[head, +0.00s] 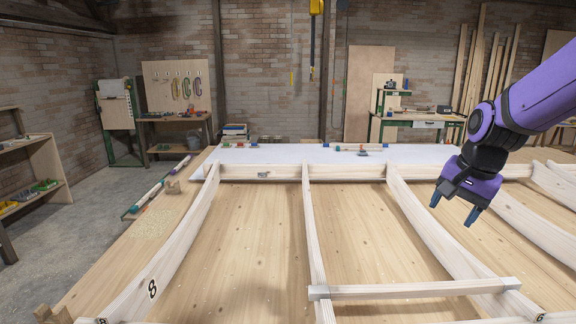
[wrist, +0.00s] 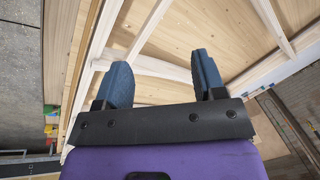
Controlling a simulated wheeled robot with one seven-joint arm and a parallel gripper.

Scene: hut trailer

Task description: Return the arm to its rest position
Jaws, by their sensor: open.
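My gripper (head: 454,209) hangs at the right of the head view, at the end of my purple arm, above the wooden frame. Its two blue-grey fingers point down and stand apart, with nothing between them. In the wrist view the same open gripper (wrist: 164,84) shows both fingers, with the pale wooden beams and panel behind them. I cannot tell the exact height of the fingertips above the nearest beam.
A large wooden panel (head: 255,235) with pale curved ribs fills the foreground. A crossbar (head: 415,290) lies between ribs at the front right. Workbenches (head: 175,119) and (head: 425,117) a green-framed bench stand at the back wall. A shelf (head: 48,160) stands at left; grey floor (head: 85,225) is clear there.

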